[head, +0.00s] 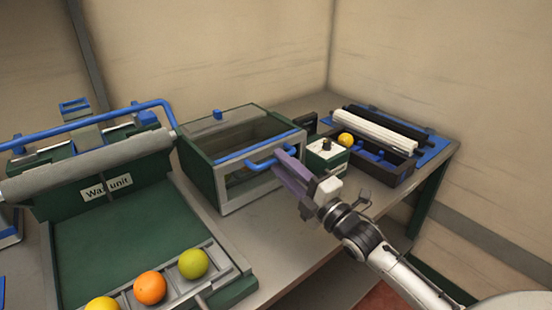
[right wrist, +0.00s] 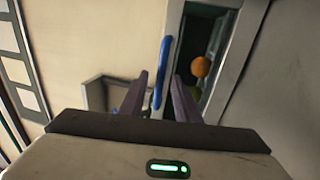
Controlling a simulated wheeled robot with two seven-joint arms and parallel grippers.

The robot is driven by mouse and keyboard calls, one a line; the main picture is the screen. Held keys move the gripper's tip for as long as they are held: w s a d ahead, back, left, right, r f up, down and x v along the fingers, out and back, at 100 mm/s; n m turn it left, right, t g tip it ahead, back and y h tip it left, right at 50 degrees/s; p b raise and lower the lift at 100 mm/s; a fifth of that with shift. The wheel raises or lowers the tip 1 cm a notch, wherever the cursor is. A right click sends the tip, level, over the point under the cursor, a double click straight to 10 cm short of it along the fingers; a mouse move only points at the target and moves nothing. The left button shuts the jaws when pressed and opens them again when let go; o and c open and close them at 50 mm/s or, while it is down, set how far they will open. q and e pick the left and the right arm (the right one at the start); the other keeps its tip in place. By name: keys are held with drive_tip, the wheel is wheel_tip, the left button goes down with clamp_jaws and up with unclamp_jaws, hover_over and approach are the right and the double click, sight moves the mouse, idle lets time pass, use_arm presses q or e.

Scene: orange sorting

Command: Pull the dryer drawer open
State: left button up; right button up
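The dryer (head: 240,150) is a box with green sides, a grey frame and a see-through front, in the middle of the head view. Its drawer looks shut. A blue bar handle (head: 262,163) runs across the front; in the right wrist view the handle (right wrist: 164,62) lies between my fingers. My right gripper (head: 285,160) is at the handle's right part. Its two purple-grey fingers (right wrist: 159,98) stand apart on either side of the bar, with gaps showing. An orange fruit (right wrist: 201,66) and a greenish one show behind the dryer's opening. My left gripper is out of view.
The wax unit (head: 107,187) stands left, with several fruits on its front rack (head: 222,267). A small green control box (head: 327,157) and a dark tray with rollers (head: 390,175) stand right of the dryer. The table before the dryer (head: 285,240) is clear.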

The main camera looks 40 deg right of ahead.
drive_tip(key=x, duration=0.2)
drive_tip(key=shift+w, duration=0.25)
clamp_jaws()
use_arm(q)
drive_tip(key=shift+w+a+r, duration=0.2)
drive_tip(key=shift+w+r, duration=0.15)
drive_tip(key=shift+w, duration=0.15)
use_arm(e)
drive_tip(key=shift+a, duration=0.1)
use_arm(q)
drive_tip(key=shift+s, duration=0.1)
